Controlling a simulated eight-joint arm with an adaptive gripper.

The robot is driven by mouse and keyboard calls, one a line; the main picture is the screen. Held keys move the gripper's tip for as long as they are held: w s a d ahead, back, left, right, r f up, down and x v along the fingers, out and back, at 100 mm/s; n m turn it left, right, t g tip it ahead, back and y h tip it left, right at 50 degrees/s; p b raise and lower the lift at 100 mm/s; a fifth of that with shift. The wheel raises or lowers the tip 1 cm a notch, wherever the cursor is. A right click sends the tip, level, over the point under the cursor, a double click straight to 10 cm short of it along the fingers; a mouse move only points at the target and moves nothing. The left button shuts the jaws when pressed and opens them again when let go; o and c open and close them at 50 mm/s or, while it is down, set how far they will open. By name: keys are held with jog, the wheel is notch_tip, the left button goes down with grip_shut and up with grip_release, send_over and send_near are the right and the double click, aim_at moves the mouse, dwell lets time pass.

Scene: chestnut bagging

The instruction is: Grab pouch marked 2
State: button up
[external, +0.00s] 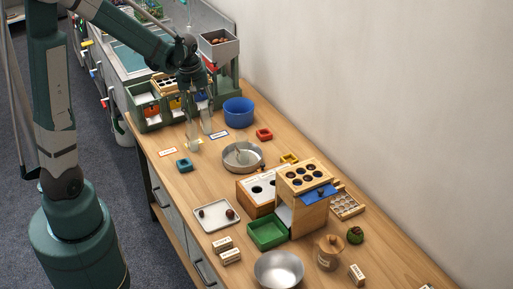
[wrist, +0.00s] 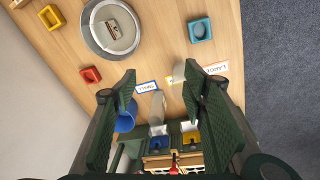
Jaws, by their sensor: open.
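My gripper (external: 198,103) hangs over the far part of the wooden table. In the wrist view its two green fingers (wrist: 158,84) are spread wide with nothing held between them. Two pale, upright, pouch-like things stand below it: one (external: 191,134) near the middle label card, one (external: 206,121) slightly farther back. In the wrist view one (wrist: 178,72) is close to the right finger and the other (wrist: 157,106) is between the fingers, nearer the bins. No number can be read on either, so I cannot tell which is marked 2.
A blue-edged card (wrist: 146,87) and a red-edged card (wrist: 216,68) lie flat nearby. A blue bucket (external: 239,112), round metal dish (external: 229,160) and teal square (external: 184,165) surround the spot. The green bin unit (external: 150,122) is behind. Bare wood (external: 205,178) lies in front.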

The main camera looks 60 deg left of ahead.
aim_at(191, 129)
jog(key=a+f+n, duration=0.1)
jog(key=a+f, duration=0.2)
jog(key=a+f+n+g, duration=0.1)
jog(key=a+f+n, duration=0.1)
jog(key=a+f, duration=0.1)
jog(key=a+f+n+p, duration=0.1)
jog(key=a+f, duration=0.3)
jog(key=shift+s+f+g+h, duration=0.1)
jog(key=shift+s+g+h, duration=0.2)
jog(key=shift+h, duration=0.1)
jog(key=shift+d+f, duration=0.1)
jog(key=shift+f, duration=1.2)
jog(key=shift+f, duration=0.1)
jog(key=shift+d+f+b, duration=0.1)
jog(key=shift+f+b, duration=0.6)
jog(key=shift+f, duration=1.85)
jog(key=shift+c, duration=0.7)
jog(key=c, duration=0.8)
